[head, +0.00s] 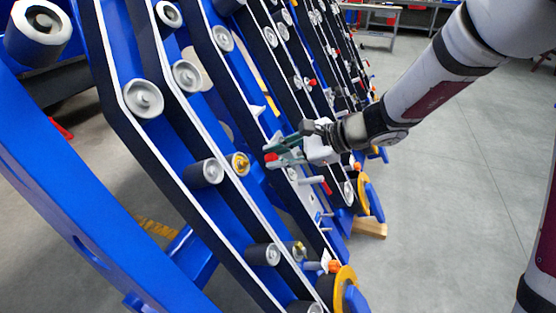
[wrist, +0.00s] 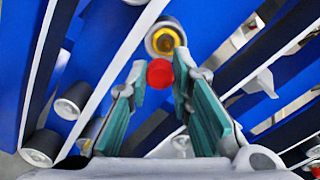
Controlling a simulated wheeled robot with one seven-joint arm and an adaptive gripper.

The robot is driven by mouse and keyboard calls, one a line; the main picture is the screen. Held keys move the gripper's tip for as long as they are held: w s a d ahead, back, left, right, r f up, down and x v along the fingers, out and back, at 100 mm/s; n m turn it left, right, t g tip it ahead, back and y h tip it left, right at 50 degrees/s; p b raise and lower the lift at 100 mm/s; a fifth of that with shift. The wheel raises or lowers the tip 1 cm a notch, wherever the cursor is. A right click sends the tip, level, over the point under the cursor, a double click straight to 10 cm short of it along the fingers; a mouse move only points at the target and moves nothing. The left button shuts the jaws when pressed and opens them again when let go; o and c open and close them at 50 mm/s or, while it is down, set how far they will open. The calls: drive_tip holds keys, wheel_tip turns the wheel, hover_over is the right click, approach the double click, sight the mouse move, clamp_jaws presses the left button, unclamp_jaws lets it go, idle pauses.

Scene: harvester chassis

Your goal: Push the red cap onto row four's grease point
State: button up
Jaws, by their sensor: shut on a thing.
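My gripper (head: 277,154) reaches in from the right over the blue and black rows. It is shut on the red cap (wrist: 160,73), which sits between the fingertips in the wrist view. In the head view the red cap (head: 270,157) shows at the tips of the green-padded fingers. A grease point with a yellow ring (wrist: 163,37) in a grey roller end lies just beyond the cap in the wrist view. This looks like the yellow-ringed point (head: 238,163) left of my gripper in the head view, apart from the cap. I cannot tell its row number.
Blue rails with black belts and grey rollers (head: 143,98) surround my gripper. Another yellow fitting (head: 298,250) sits lower on a rail. Red parts (head: 326,187) and an orange one (head: 333,267) are on nearby rows. Open grey floor (head: 450,220) lies to the right.

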sight(248, 162)
drive_tip(key=shift+w+r+t, duration=0.15)
drive_tip(key=shift+w+t, duration=0.05)
drive_tip(key=shift+t, duration=0.1)
drive_tip(key=shift+a, duration=0.1)
drive_tip(key=shift+b+x, duration=1.5)
drive_tip(key=shift+x, duration=0.95)
drive_tip(key=shift+a+b, duration=0.1)
drive_tip(key=shift+b, duration=0.2)
drive_tip(key=shift+b+x, duration=0.5)
drive_tip(key=shift+x, duration=0.4)
drive_tip(key=shift+p+v, duration=0.85)
drive_tip(key=shift+v, duration=1.25)
